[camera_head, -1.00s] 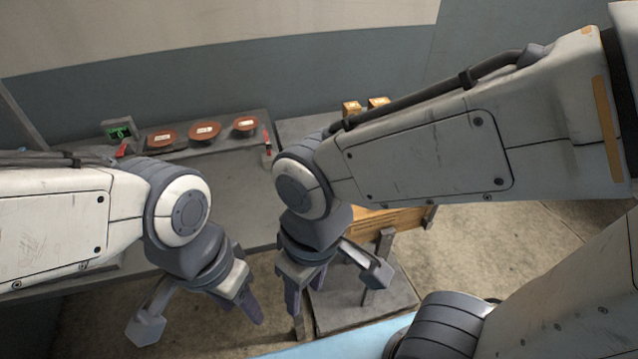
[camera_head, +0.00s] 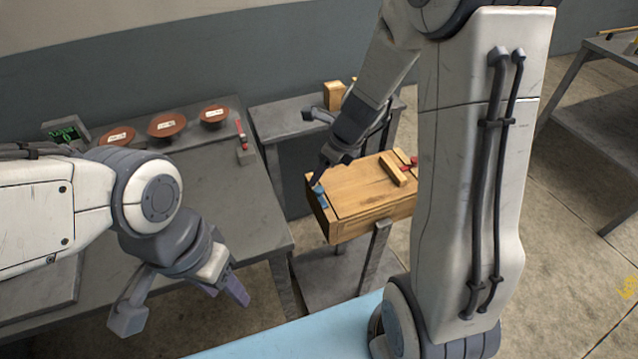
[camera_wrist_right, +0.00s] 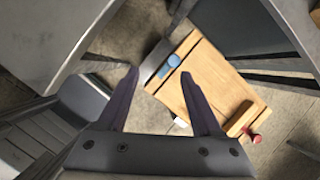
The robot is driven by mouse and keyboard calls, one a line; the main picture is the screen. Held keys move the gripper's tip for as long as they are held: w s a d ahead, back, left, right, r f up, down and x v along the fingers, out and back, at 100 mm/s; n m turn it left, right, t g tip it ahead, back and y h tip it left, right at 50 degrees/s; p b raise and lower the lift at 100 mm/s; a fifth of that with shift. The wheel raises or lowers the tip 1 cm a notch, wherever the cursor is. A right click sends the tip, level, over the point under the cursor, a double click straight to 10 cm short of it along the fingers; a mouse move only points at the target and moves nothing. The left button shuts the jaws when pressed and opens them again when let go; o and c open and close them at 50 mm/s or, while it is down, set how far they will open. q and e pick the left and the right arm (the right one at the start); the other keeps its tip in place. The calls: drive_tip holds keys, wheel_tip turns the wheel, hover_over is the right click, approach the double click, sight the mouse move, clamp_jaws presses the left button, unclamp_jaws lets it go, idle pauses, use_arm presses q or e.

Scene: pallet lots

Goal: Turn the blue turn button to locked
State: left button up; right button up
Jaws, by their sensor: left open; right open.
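The blue turn button (camera_head: 319,192) sits on the near left end of a wooden box (camera_head: 362,200). In the right wrist view the button (camera_wrist_right: 174,60) is a round blue knob with a small blue piece beside it, on the box's end. My right gripper (camera_head: 321,172) is open and just above the button in the head view. In its wrist view the fingertips (camera_wrist_right: 160,74) point toward that end of the box, with nothing between them. I cannot tell whether they touch the button. My left gripper (camera_head: 226,287) is open and empty over the near floor.
A wooden bar (camera_head: 393,170) and a red part (camera_head: 408,163) lie on the box's far end. The box rests on a grey stand (camera_head: 373,260). A grey table (camera_head: 215,185) with several brown discs (camera_head: 166,125) is at left.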

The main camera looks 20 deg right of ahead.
sight(319, 189)
drive_tip(key=w+f+m+b, duration=0.1)
drive_tip(key=f+b, duration=0.1)
drive_tip(key=f, duration=0.1)
drive_tip(key=w+d+f+b, duration=0.1)
drive_tip(key=w+f+b, duration=0.1)
drive_tip(key=f, duration=0.2)
drive_tip(key=w+f+m+b, duration=0.1)
drive_tip(key=f, duration=0.3)
drive_tip(key=shift+w+d+m+b, duration=0.15)
drive_tip(key=shift+m+b, duration=0.15)
drive_tip(key=shift+b, duration=0.1)
clamp_jaws()
